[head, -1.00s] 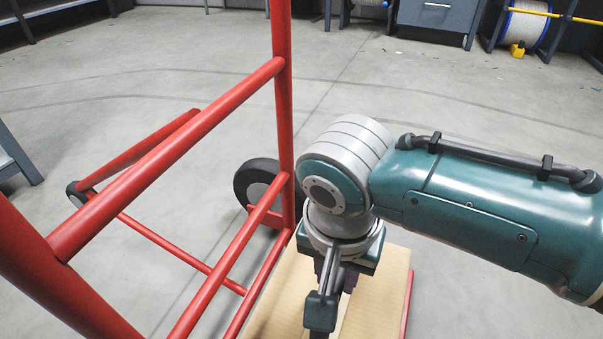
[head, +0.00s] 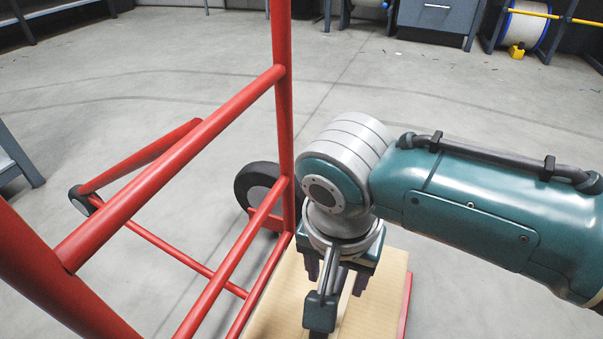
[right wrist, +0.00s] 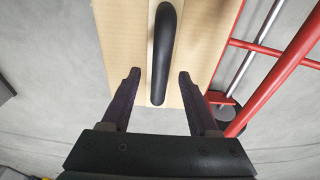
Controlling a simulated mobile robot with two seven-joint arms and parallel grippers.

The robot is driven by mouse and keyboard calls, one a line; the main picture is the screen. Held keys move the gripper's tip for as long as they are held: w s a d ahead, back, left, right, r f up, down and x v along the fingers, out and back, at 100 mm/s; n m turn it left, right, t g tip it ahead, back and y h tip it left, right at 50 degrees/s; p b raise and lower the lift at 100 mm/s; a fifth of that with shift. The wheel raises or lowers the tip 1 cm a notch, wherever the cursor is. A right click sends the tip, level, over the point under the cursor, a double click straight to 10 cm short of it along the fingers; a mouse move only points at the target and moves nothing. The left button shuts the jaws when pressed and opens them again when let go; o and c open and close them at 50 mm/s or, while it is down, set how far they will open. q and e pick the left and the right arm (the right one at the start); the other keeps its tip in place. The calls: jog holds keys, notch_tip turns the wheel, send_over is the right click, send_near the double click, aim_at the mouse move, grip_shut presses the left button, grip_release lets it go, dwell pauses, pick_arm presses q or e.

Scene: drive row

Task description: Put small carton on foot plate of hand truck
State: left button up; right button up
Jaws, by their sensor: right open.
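The small carton (head: 380,305) is tan, with a pale strip along its top. It stands against the red frame of the hand truck (head: 283,130), and a red edge of the foot plate (head: 407,305) shows along its right side. My right gripper (head: 336,278) is above the carton, pointing down. In the right wrist view the carton (right wrist: 118,35) has a black handle (right wrist: 163,50) on top. The open fingers (right wrist: 160,76) are apart on either side of the handle's near end, touching nothing that I can see. The carton's lower part is hidden. My left gripper is out of view.
The truck's black wheel (head: 257,187) is behind the frame. Its rails fill the left of the head view. A blue-grey cabinet (head: 437,18) and a cable reel (head: 524,27) stand at the back. The grey floor (head: 450,110) between is clear.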

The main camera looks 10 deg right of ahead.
notch_tip(320, 180, up, 11)
jog(key=s+p, duration=0.1)
jog(key=p, duration=0.7)
jog(key=s+a+r+n+y, duration=0.1)
jog(key=s+a+n+y, duration=0.25)
jog(key=s, duration=0.35)
jog(key=s+d+r+n+t+h, duration=0.2)
jog(key=s+d+r+n, duration=0.3)
jog(key=s+d, duration=0.3)
jog(key=d+r, duration=0.1)
jog(key=d, duration=0.2)
jog(key=shift+d+r, duration=0.35)
jog(key=shift+s, duration=0.1)
